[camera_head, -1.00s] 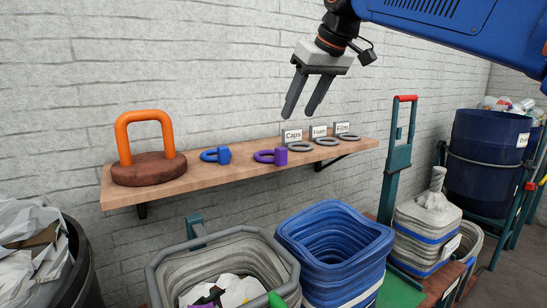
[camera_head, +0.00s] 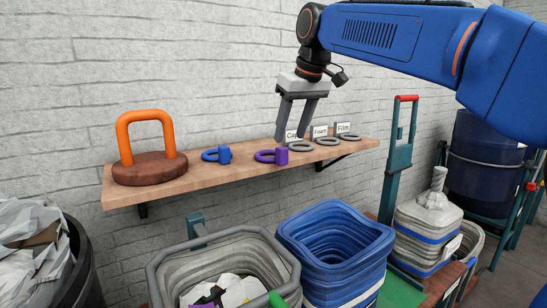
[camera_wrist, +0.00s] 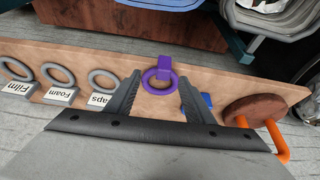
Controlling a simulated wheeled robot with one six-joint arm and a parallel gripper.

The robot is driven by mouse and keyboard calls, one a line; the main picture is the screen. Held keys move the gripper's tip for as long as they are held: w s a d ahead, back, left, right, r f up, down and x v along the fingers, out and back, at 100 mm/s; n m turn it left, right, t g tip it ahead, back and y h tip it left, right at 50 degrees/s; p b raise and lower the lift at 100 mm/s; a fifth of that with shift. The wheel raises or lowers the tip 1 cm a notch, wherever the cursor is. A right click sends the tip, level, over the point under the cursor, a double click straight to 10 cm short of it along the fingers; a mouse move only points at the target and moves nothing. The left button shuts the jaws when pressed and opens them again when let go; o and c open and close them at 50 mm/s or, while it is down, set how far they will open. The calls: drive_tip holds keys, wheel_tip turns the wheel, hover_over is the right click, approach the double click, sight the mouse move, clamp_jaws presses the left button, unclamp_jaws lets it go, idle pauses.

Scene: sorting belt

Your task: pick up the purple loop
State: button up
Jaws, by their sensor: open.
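The purple loop (camera_head: 271,156) lies on the wooden shelf, a ring with a short upright block at its right side. In the wrist view the purple loop (camera_wrist: 158,80) shows between the two fingers. My gripper (camera_head: 293,140) is open and empty, pointing down above the shelf close to the loop. In the wrist view my gripper (camera_wrist: 157,95) has one finger on each side of the loop. I cannot tell whether the fingertips are level with it; no contact shows.
The wooden shelf (camera_head: 235,173) also holds a blue loop (camera_head: 217,155), a brown base with an orange handle (camera_head: 146,148), and grey rings (camera_head: 301,147) with Caps, Foam and Film signs at right. A brick wall is behind; a blue bin (camera_head: 336,250) stands below.

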sight(284, 148)
drive_tip(key=shift+x, duration=1.2)
drive_tip(key=shift+s+a+x, duration=0.15)
drive_tip(key=shift+x, duration=1.15)
drive_tip(key=shift+s+a+x, duration=0.1)
drive_tip(key=shift+x, duration=1.15)
clamp_jaws()
